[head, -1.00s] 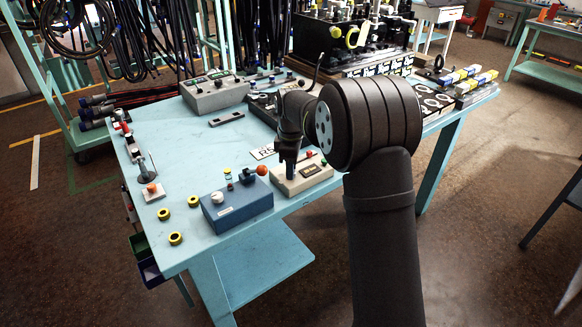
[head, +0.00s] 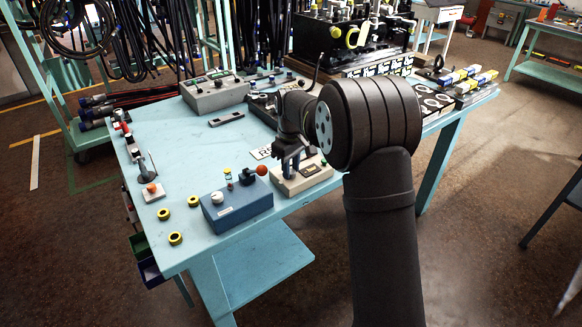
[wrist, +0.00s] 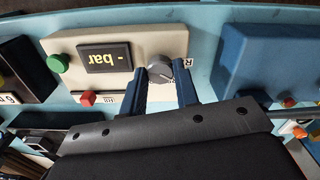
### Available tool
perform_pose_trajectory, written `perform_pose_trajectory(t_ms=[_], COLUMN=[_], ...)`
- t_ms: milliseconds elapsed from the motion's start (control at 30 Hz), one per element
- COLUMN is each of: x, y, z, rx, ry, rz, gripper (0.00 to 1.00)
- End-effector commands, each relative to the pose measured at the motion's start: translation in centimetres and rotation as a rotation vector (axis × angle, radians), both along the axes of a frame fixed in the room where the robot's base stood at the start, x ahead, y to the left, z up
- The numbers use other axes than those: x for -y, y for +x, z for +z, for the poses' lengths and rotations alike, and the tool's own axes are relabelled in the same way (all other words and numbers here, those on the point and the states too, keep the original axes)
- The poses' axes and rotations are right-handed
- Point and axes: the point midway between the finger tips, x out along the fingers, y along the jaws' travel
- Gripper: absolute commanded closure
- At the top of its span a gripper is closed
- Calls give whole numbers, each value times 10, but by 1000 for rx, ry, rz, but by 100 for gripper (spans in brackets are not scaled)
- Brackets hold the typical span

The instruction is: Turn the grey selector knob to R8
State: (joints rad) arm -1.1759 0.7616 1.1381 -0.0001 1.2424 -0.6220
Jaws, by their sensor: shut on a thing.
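The grey selector knob (wrist: 160,68) sits on a cream control box (wrist: 120,42) in the wrist view. My gripper (wrist: 161,88) reaches in from below in that view, with its two fingers on either side of the knob, shut on it. A label is partly visible right of the knob, but I cannot read its full marking. In the head view my gripper (head: 289,168) is over the cream box (head: 303,177) at the table's front edge, and the knob there is hidden by the gripper.
The cream box also carries a green button (wrist: 58,63), a red button (wrist: 88,99) and a dark display (wrist: 111,57) reading "bar". A blue box (head: 237,204) with an orange ball knob (head: 261,169) stands close beside it. Yellow-black rings (head: 176,238) lie at the front left.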

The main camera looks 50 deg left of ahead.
Motion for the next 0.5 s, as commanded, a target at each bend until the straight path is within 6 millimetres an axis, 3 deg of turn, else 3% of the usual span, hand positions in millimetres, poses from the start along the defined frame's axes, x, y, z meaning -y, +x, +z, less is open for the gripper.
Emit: perform_pose_trajectory(t_ms=[500], x=[-1], y=[0], z=[0], rx=[0], ry=[2], rz=[-387], gripper=[95])
